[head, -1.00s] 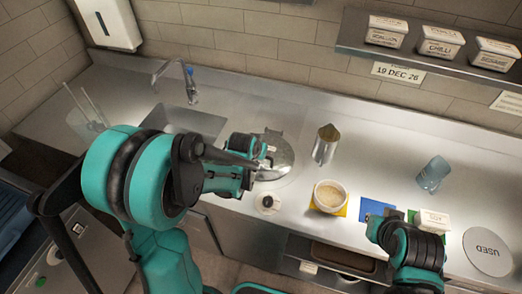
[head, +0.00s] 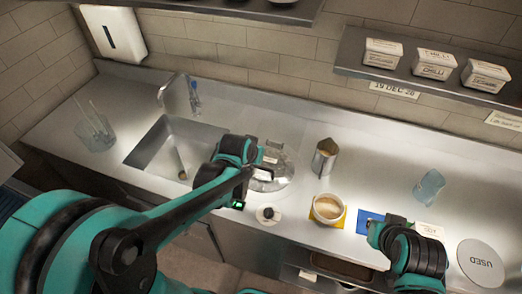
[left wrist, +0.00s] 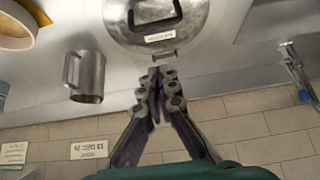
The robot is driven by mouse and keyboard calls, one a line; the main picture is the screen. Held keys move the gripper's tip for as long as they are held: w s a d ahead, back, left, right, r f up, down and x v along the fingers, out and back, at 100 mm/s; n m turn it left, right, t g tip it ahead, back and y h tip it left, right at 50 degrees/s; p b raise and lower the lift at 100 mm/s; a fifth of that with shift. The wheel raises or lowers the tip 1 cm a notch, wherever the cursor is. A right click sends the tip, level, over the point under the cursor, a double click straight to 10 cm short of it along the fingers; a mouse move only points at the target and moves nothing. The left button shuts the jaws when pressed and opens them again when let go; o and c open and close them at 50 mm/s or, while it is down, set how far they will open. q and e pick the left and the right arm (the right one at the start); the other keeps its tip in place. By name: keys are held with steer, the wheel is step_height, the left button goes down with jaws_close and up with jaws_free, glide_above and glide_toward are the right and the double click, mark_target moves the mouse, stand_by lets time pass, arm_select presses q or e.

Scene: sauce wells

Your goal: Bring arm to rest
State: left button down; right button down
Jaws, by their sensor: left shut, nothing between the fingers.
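My left gripper (head: 266,172) is over the near left part of a round metal lid (head: 283,180) on the counter. In the left wrist view its fingers (left wrist: 157,76) are together with nothing between them, and the lid (left wrist: 190,28) with its black handle and a white label lies just beyond the tips. I cannot tell the gap in height. My right gripper (head: 375,236) is low at the counter's front, beside a blue mat (head: 365,217). Its fingers are too small and hidden to read.
A bowl (head: 328,209) stands on a yellow mat, with a metal jug (head: 325,157) behind it. A blue cup (head: 429,186) and a disc marked USED (head: 481,263) are at the right. The sink (head: 165,150) is at left. A shelf (head: 420,77) with tubs overhangs the back.

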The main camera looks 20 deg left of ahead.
arm_select(q)
steer(key=shift+s+r, duration=0.2)
steer(key=s+f+b, duration=0.3)
steer(key=s+b, duration=0.2)
steer(key=s, duration=0.3)
steer(key=s+f+b, duration=0.3)
steer(key=s+b, duration=0.3)
steer(key=s, duration=0.2)
steer(key=shift+s+d, duration=0.2)
steer(key=shift+s, duration=0.15)
steer(key=shift+f, duration=0.1)
